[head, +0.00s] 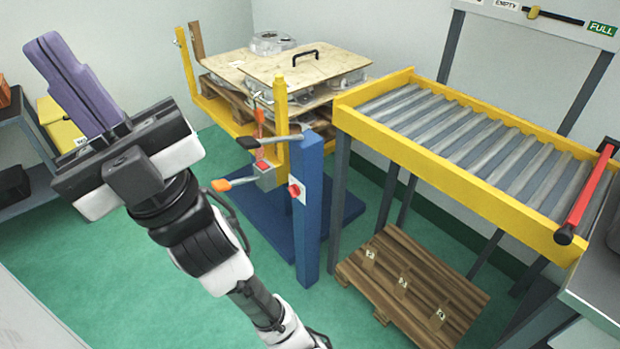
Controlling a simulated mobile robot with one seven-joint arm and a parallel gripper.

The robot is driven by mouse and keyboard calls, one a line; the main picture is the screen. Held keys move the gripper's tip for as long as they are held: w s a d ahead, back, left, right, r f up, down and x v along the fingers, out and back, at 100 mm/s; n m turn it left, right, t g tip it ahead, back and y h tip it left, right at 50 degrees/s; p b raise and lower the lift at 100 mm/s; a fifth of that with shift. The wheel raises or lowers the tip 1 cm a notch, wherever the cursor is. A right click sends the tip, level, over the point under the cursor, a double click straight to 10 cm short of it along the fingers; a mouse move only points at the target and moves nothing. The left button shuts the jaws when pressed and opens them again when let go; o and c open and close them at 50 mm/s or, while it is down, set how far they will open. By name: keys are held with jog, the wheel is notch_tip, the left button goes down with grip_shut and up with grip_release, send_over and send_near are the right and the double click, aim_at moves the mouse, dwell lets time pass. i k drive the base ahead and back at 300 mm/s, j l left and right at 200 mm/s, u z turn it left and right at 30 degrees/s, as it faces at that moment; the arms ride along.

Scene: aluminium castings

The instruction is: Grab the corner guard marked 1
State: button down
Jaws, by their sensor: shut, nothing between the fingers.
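Three small tan corner pieces, which look like the corner guards, stand in a row on a wooden pallet (462,290) on the floor. They are a far one (369,258), a middle one (403,284) and a near one (437,319). Each bears a small pale mark, too small to read surely, so I cannot tell which is marked 1. My gripper (62,50) is at the upper left, its purple fingers shut together with nothing between them. It is raised and well apart from the pallet and the corner pieces.
A yellow-edged roller conveyor (470,200) overhangs part of the pallet, with a red bar (590,188) at its right end. A blue lift post (307,205) stands left of the pallet. Castings under a wooden board (305,68) are stacked behind. Green floor (150,285) is open at left.

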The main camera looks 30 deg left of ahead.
aim_at(199, 42)
jog(key=u, duration=1.4)
jog(key=i+j+u, duration=0.3)
jog(key=i, duration=0.15)
jog(key=i+j+u, duration=0.1)
jog(key=i+u, duration=0.15)
jog(key=i, duration=0.25)
jog(key=i+j+u, duration=0.1)
jog(key=i+u, duration=0.2)
jog(key=i, duration=0.2)
jog(key=i+j+z, duration=0.2)
jog(key=i, duration=0.35)
jog(key=i+z, duration=0.25)
jog(key=i, duration=0.35)
jog(key=i+j+z, duration=0.1)
jog(key=z, duration=0.3)
jog(key=i+j+z, duration=0.25)
jog(key=z, duration=0.15)
jog(key=i+j+z, duration=0.25)
jog(key=z, duration=0.15)
jog(key=i+j+z, duration=0.1)
jog(key=j+z, duration=0.3)
jog(key=i+j+z, duration=0.1)
jog(key=j+z, duration=0.15)
jog(key=z, duration=0.15)
